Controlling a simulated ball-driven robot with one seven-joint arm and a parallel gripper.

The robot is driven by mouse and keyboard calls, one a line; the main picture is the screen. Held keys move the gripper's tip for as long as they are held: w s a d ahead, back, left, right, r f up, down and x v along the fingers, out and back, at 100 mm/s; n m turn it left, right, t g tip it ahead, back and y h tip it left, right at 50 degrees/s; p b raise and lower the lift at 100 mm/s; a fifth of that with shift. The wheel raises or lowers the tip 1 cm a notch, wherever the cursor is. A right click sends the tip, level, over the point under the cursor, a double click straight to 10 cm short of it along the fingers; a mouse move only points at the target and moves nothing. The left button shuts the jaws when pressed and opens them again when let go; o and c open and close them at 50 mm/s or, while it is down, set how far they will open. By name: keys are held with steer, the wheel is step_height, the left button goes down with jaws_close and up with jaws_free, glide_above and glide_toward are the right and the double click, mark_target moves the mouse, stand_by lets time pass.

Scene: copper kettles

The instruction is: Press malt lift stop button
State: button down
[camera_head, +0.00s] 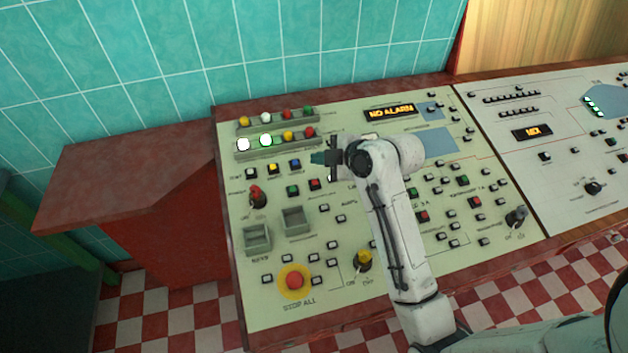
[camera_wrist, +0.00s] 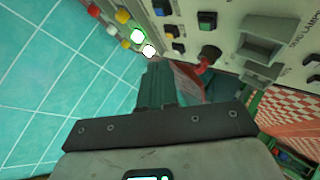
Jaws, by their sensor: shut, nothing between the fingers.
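The pale control panel (camera_head: 330,255) carries many small buttons, and their labels are too small to tell which is the malt lift stop. A red button (camera_head: 314,184) sits beside a green button (camera_head: 292,190) on its left part. My gripper (camera_head: 317,157) is shut and empty, with its teal fingers over the upper middle of the panel, pointing left. In the wrist view my gripper (camera_wrist: 160,68) covers part of the panel; a green button (camera_wrist: 207,21) and a red rotary switch (camera_wrist: 203,64) show past the fingers. I cannot tell whether the fingertips touch anything.
Two rows of coloured lamps, one lit green (camera_head: 265,140), stand along the panel's upper left. A red STOP ALL button (camera_head: 294,281) sits low on the panel. A display (camera_head: 390,112) reads NO ALARM. A second panel (camera_head: 560,150) adjoins on the right.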

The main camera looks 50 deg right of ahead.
steer(key=shift+f, duration=0.1)
steer(key=f+b, duration=0.2)
steer(key=w+f+b, duration=0.1)
steer(key=f+b, duration=0.1)
steer(key=f, duration=0.1)
steer(key=d+f+b, duration=0.1)
steer(key=f+b, duration=0.2)
steer(key=shift+w+f, duration=0.2)
stand_by(1.9)
steer(key=shift+f+b, duration=0.4)
steer(key=shift+b, duration=0.05)
steer(key=shift+w+d+f, duration=0.1)
steer(key=shift+f, duration=0.25)
stand_by(0.5)
steer(key=shift+r, duration=0.1)
steer(key=shift+r+p, duration=0.4)
steer(key=shift+r, duration=0.3)
steer(key=shift+s+a+r+p, duration=0.15)
steer(key=shift+s+r+p, duration=0.05)
steer(key=shift+r+p, duration=0.55)
steer(key=shift+s+a+r+p, duration=0.1)
steer(key=shift+s+r+p, duration=0.05)
steer(key=shift+r+p, duration=0.65)
steer(key=shift+s+a+r+p, duration=0.2)
steer(key=shift+r+p, duration=0.35)
steer(key=shift+r, duration=0.35)
